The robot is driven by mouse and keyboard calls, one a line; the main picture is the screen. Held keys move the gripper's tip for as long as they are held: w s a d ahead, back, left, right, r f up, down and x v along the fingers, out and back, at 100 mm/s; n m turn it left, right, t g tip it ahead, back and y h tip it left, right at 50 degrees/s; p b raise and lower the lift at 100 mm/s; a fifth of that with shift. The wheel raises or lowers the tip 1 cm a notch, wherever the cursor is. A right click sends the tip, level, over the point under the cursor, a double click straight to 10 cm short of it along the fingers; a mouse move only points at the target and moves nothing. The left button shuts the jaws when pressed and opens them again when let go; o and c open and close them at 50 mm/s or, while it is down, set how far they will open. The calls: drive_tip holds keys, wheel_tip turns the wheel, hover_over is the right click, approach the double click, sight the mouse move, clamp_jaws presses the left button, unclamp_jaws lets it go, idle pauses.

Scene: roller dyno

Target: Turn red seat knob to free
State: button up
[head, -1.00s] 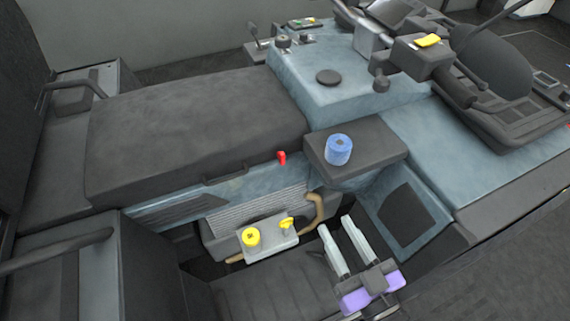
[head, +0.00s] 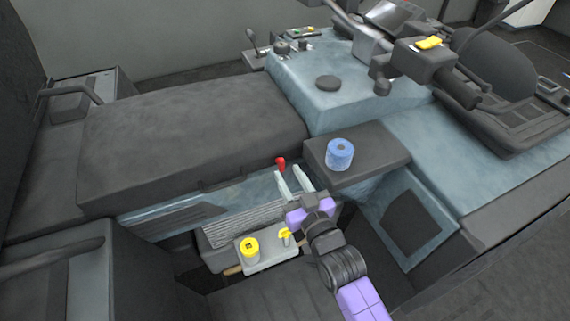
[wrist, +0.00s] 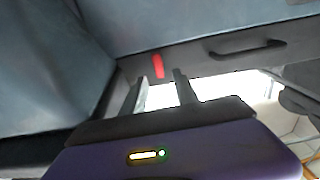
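The red seat knob (head: 280,163) sticks up at the front edge of the dark seat, near its right end. My gripper (head: 291,178) is just below and in front of it in the head view, with two pale fingers spread apart and pointing toward it. In the wrist view the red knob (wrist: 158,66) lies beyond the fingertips, between their lines. The fingers (wrist: 158,82) are open with nothing between them. I cannot tell whether a finger touches the knob.
A blue roll (head: 339,154) stands on a dark armrest pad (head: 385,146) to the right of the knob. A yellow knob (head: 250,247) and a yellow lever (head: 285,235) sit on a grey panel below. A dark handle (wrist: 248,48) shows right of the knob.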

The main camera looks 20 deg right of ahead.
sight(283, 164)
drive_tip(key=shift+w, duration=1.65)
clamp_jaws()
